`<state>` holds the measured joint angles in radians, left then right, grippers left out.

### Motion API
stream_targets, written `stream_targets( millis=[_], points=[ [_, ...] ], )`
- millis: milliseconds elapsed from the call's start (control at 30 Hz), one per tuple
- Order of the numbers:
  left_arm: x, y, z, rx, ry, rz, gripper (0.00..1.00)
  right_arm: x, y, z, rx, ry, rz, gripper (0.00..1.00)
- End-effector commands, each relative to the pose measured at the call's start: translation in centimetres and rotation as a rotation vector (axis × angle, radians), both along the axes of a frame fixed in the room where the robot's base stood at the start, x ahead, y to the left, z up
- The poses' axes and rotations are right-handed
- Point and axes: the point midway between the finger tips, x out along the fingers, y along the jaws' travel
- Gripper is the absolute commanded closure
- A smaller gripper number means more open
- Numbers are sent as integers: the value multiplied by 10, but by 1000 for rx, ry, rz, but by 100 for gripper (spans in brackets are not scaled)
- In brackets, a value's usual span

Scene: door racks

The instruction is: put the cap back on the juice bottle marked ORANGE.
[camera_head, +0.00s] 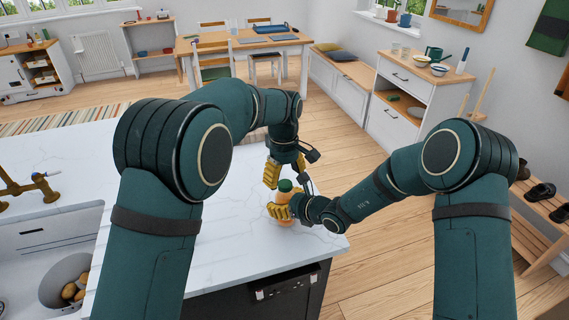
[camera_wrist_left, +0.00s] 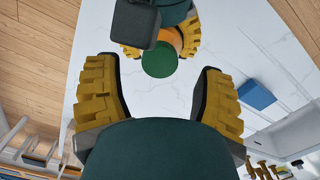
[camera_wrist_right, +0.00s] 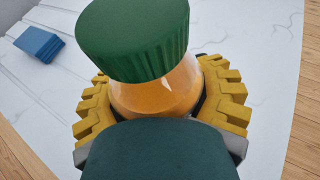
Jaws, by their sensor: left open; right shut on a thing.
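The juice bottle (camera_wrist_right: 155,92) holds orange juice and stands on the white marble counter near its corner. A green ribbed cap (camera_wrist_right: 132,40) sits on its top; I cannot tell how tightly. No ORANGE marking is readable. In the head view the cap (camera_head: 285,185) shows between my grippers. My right gripper (camera_head: 281,208) is shut around the bottle's body below the cap. My left gripper (camera_head: 284,173) is open and empty above the bottle, pointing down. In the left wrist view the cap (camera_wrist_left: 160,62) lies between the spread fingers, apart from both.
A blue block-like object (camera_wrist_right: 40,44) lies on the counter (camera_head: 235,240); it also shows in the left wrist view (camera_wrist_left: 257,95). The counter's edge is close to the bottle.

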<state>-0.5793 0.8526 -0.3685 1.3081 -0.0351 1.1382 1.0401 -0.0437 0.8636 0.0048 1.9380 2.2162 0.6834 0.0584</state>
Motion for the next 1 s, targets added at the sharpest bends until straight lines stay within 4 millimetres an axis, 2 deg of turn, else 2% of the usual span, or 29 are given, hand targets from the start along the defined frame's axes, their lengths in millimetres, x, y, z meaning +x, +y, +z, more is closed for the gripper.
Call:
stream_targets(
  millis=[100, 233, 600, 633, 667, 800, 833, 1000],
  points=[
    [0, 0, -15, 0, 1, 0, 31, 0, 0, 0, -1, 1, 0, 100],
    [-1, 0, -25, 0, 1, 0, 31, 0, 0, 0, -1, 1, 0, 100],
    [0, -1, -29, -1, -1, 0, 31, 0, 0, -1, -1, 1, 0, 100],
    [0, 0, -29, -1, -1, 0, 36, 0, 0, -1, -1, 1, 0, 100],
    [0, -1, -29, -1, -1, 0, 47, 0, 0, 0, -1, 1, 0, 100],
    [0, -1, -29, -1, -1, 0, 96, 0, 0, 0, -1, 1, 0, 100],
    [0, -1, -29, -1, -1, 0, 100, 0, 0, -1, -1, 1, 0, 100],
    [0, -1, -29, -1, -1, 0, 100, 0, 0, -1, -1, 1, 0, 100]
  ],
)
